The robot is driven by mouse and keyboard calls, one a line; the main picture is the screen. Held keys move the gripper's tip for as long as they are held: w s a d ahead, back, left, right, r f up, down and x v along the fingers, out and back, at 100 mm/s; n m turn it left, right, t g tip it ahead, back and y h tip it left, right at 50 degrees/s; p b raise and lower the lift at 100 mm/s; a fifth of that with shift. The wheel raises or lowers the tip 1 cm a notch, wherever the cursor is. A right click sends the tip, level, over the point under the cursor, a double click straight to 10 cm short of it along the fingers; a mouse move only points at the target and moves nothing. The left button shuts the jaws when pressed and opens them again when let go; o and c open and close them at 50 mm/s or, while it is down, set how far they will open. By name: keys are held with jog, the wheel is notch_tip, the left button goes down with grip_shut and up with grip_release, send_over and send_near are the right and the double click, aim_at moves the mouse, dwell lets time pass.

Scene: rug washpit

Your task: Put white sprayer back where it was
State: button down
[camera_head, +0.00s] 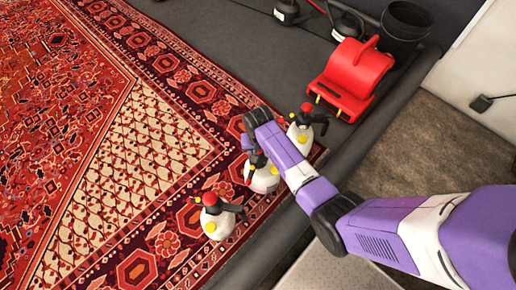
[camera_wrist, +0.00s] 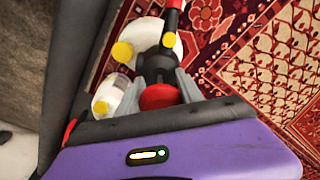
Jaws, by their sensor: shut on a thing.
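Three similar white sprayers with black tops, red parts and yellow spots are near the rug's edge in the head view. My gripper (camera_head: 257,150) is shut on the top of the middle white sprayer (camera_head: 262,180), which looks upright. I cannot tell whether its base touches the rug. In the wrist view my gripper (camera_wrist: 160,92) closes around a red knob, with the white body (camera_wrist: 146,34) beyond it. A second sprayer (camera_head: 216,222) stands nearer on the rug. A third sprayer (camera_head: 300,134) stands farther along the edge, partly beside my arm.
The patterned red rug (camera_head: 140,150) covers the left. A red machine (camera_head: 352,75) stands behind the third sprayer, with a black bucket (camera_head: 405,25) and dark items (camera_head: 287,12) farther back. A dark raised rim (camera_head: 402,95) borders the pit at right. Grey floor is open at the back.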

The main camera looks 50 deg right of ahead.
jog(key=shift+w+f, duration=0.1)
jog(key=shift+f, duration=1.05)
jog(key=c, duration=0.8)
grip_release()
jog(key=shift+f, duration=0.1)
jog(key=shift+o, duration=0.2)
